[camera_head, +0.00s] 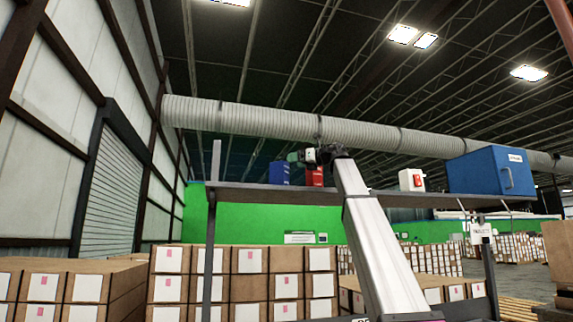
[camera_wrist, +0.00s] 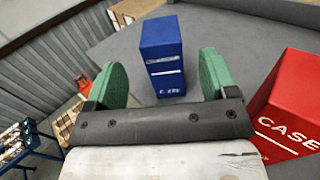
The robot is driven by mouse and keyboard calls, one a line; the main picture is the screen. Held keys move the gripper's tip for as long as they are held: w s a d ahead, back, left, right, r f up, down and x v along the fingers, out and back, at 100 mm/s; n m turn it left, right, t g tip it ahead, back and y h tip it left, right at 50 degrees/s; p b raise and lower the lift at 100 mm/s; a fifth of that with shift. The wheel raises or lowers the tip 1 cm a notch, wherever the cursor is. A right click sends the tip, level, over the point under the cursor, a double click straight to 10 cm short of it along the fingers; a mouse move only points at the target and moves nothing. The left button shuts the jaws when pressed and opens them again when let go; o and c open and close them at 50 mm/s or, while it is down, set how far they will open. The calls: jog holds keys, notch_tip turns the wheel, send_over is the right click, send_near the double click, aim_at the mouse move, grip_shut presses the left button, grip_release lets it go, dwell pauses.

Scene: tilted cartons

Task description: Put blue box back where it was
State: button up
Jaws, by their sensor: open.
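The small blue box (camera_head: 280,172) stands upright on the left part of the high shelf (camera_head: 375,200). In the wrist view the blue box (camera_wrist: 162,50) stands on the grey shelf surface, centred between the green fingers, with gaps on both sides. My gripper (camera_head: 300,156) is up at shelf height, close to the blue box and a red box (camera_head: 314,176). In the wrist view my gripper (camera_wrist: 160,78) is open and empty. How far the box reaches between the fingers is hard to tell.
The red box marked CASE (camera_wrist: 295,110) stands close to the right finger. A white box with a red mark (camera_head: 412,180) and a large blue case with a handle (camera_head: 490,172) stand farther right on the shelf. Stacked cartons (camera_head: 240,285) fill the floor below.

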jog(key=shift+v, duration=1.8)
